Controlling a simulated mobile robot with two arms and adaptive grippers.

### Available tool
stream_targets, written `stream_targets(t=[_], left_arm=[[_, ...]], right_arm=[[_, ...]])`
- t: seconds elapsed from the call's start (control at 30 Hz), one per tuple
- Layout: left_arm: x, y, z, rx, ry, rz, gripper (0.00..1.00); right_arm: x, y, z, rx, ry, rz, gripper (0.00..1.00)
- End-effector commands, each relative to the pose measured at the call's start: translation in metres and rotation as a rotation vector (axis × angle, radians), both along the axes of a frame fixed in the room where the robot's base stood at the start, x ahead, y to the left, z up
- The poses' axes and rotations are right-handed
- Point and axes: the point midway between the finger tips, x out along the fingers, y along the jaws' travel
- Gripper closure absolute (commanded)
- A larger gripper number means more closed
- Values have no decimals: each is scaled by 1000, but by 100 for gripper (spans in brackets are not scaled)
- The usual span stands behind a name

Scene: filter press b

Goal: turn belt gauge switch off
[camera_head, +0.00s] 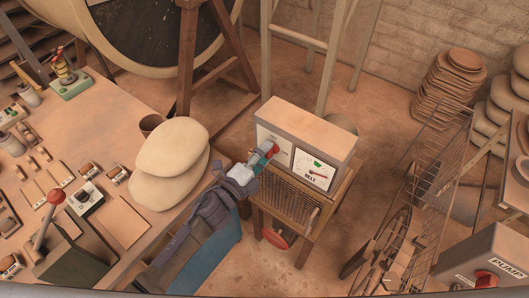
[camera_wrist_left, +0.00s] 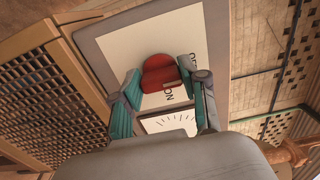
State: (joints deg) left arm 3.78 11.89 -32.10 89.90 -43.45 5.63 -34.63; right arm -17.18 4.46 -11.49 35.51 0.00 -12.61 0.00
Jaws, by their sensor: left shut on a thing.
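The belt gauge box (camera_head: 316,132) is a pale metal housing on a wooden stand in the head view, with a round-scale dial marked BELT (camera_head: 313,171) on its front. The red switch knob (camera_head: 270,149) sits left of the dial and also shows in the left wrist view (camera_wrist_left: 160,73). Its white plate has ON printed on one side and letters starting with O on the other, partly covered. My left gripper (camera_head: 262,158) is at the knob, with its teal fingers (camera_wrist_left: 158,78) closed on either side of it. The knob's exact pointing is unclear. My right gripper is out of view.
A workbench (camera_head: 125,233) with levers and small switches stands left. Pale sacks (camera_head: 172,150) are stacked beside my left arm. A slatted guard (camera_head: 285,205) and red handwheel (camera_head: 273,238) are below the box. A wire rack (camera_head: 425,190) and PUMP box (camera_head: 490,262) stand right.

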Motion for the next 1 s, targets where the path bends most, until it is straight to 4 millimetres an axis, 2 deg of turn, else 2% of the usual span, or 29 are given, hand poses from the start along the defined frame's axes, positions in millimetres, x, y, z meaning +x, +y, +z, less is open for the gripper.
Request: stream_targets(t=[0.5,0.53,0.63,0.67,1.0], left_arm=[[0,0,-1,-16,13,1,91],[0,0,-1,-16,13,1,52],[0,0,-1,-15,12,1,35],[0,0,-1,-14,11,0,31],[-2,2,-1,-12,11,0,31]], right_arm=[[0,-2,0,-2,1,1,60],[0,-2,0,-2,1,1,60],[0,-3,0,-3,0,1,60],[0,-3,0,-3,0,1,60],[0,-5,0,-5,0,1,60]])
